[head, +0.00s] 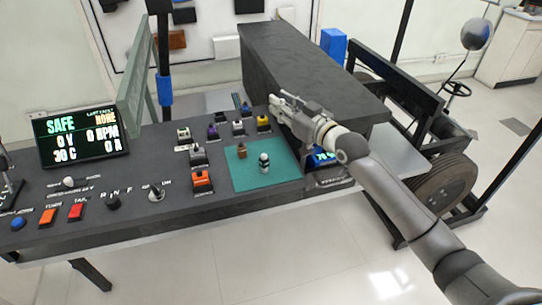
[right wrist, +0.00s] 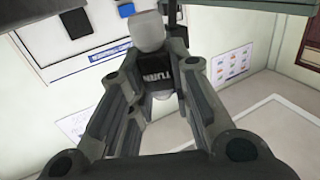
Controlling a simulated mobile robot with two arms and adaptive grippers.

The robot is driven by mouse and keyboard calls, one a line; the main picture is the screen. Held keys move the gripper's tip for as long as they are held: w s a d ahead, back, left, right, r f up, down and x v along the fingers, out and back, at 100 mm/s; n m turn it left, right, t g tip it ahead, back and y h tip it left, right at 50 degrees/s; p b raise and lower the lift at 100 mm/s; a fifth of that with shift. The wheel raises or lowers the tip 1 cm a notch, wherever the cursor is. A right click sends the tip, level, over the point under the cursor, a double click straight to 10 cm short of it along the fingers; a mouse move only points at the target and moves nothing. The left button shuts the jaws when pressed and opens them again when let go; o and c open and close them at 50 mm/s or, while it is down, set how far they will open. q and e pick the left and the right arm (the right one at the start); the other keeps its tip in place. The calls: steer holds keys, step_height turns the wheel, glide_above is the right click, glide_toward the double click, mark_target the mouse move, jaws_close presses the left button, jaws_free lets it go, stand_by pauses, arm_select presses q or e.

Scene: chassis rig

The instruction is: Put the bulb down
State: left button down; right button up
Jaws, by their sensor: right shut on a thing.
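My right gripper (head: 277,104) reaches in from the right over the back right of the dark bench, beside the black block. In the right wrist view, my right gripper (right wrist: 155,80) is shut on a bulb (right wrist: 148,32) with a pale rounded top and a dark base lettered "TURN". In the head view I cannot make out the held bulb clearly. A similar small white-and-black piece (head: 264,162) stands upright on the green mat (head: 245,182), with a small brown piece (head: 242,151) behind it. My left gripper is not in view.
Several small coloured connectors, among them an orange one (head: 202,180), stand left of and behind the mat. A display (head: 82,135) stands at the left, with knobs and buttons in front. The large black block (head: 305,75) rises at the back. The mat's front is bare.

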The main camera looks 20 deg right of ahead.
steer(key=shift+f+b, duration=0.9)
steer(key=shift+f, duration=7.1)
steer(key=shift+f, duration=0.1)
steer(key=o, duration=0.8)
steer(key=shift+o, duration=0.2)
steer(key=v, duration=1.2)
